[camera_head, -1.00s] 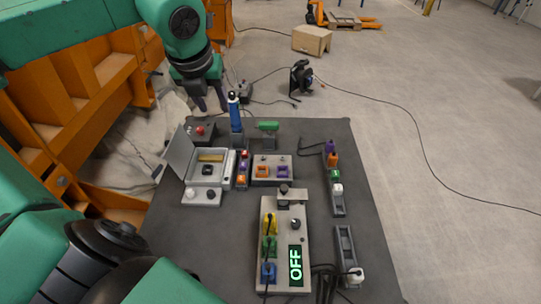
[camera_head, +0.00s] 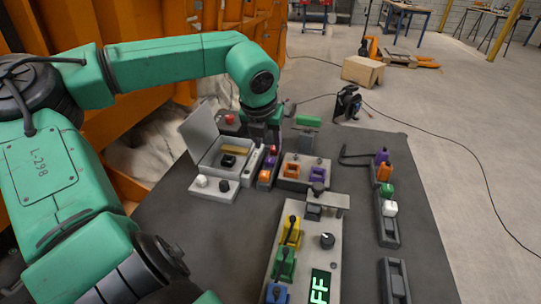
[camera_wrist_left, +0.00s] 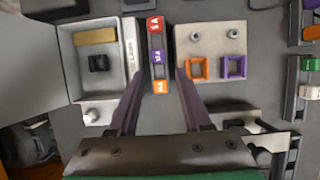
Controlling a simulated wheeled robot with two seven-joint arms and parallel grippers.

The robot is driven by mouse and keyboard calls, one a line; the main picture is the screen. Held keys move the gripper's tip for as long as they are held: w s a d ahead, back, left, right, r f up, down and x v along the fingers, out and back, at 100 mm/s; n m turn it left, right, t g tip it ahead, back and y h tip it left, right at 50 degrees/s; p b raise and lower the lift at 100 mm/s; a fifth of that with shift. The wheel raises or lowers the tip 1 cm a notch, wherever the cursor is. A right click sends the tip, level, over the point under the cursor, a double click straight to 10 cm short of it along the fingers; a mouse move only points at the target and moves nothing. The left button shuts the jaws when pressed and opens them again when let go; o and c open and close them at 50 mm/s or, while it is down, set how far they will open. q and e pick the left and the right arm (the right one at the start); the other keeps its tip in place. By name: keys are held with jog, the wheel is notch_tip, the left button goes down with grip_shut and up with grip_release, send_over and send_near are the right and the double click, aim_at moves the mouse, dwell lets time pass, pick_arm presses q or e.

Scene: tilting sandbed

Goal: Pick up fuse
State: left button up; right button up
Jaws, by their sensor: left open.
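A narrow rack (camera_wrist_left: 158,55) holds a red fuse (camera_wrist_left: 155,24), a purple fuse (camera_wrist_left: 158,57) and an orange fuse (camera_wrist_left: 161,87) in a row. In the head view the red fuse (camera_head: 271,150), purple fuse (camera_head: 270,162) and orange fuse (camera_head: 265,176) show beside the open grey box. My left gripper (camera_wrist_left: 158,75) is open, with one finger on each side of the rack near the purple and orange fuses. Nothing is held. In the head view my left gripper (camera_head: 265,138) comes down behind the rack, its tips partly hidden. My right gripper is out of view.
The open grey box (camera_head: 225,168) stands close on the left. A socket block (camera_head: 303,172) with orange and purple frames stands close on the right. A switch panel (camera_head: 294,240) is in front, and a rack with coloured plugs (camera_head: 388,225) is farther right.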

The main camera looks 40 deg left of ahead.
aim_at(270, 160)
pick_arm(q)
jog(key=b+x, duration=0.2)
jog(key=x, duration=0.6)
jog(key=shift+a+f, duration=0.25)
jog(key=shift+f, duration=0.1)
jog(key=shift+w, duration=0.15)
jog(key=shift+r, duration=0.1)
jog(key=shift+c, duration=1.3)
grip_shut()
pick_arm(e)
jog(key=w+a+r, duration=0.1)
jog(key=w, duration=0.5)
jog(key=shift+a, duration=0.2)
